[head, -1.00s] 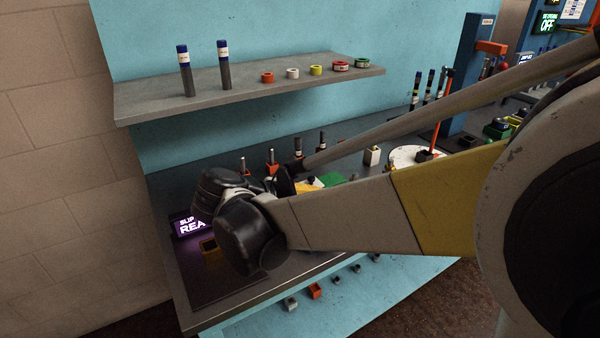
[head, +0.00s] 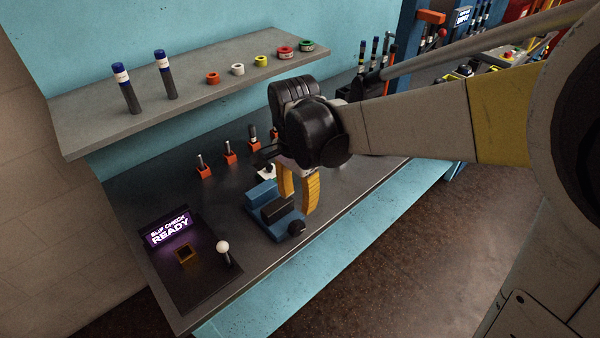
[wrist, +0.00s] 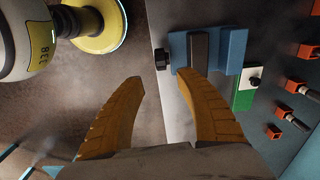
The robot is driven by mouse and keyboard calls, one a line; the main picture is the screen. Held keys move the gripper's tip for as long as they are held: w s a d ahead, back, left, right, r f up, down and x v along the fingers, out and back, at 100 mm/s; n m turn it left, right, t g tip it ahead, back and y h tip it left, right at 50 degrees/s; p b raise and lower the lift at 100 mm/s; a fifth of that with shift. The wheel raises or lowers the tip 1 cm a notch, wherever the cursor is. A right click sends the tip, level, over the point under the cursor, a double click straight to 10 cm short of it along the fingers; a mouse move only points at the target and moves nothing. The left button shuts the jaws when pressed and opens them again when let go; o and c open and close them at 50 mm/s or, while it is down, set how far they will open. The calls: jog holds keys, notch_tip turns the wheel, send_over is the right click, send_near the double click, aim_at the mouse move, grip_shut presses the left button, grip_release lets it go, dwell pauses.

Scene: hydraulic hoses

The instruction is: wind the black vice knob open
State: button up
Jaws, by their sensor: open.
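The blue vice (head: 262,193) with a dark jaw block stands on the grey bench. Its black knob (head: 297,228) sticks out on the side facing the bench's front edge. In the wrist view the vice (wrist: 236,45) is at upper right and the knob (wrist: 162,58) shows just beyond my fingertips. My gripper (head: 299,199) has two orange-yellow fingers, open and pointing down near the vice. In the wrist view my gripper (wrist: 159,78) has nothing between its fingers. The knob appears apart from both fingers.
A lit "SLIP CHECK READY" sign (head: 169,232) and a white-balled lever (head: 223,248) stand left of the vice. Orange holders (head: 229,157) with dark pins line the back. A shelf (head: 190,100) overhangs behind. Open floor lies in front.

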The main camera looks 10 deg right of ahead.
aim_at(297, 222)
jog(key=shift+m, duration=0.3)
notch_tip(297, 222, down, 11)
jog(key=b, duration=0.4)
jog(key=shift+r, duration=0.15)
grip_shut()
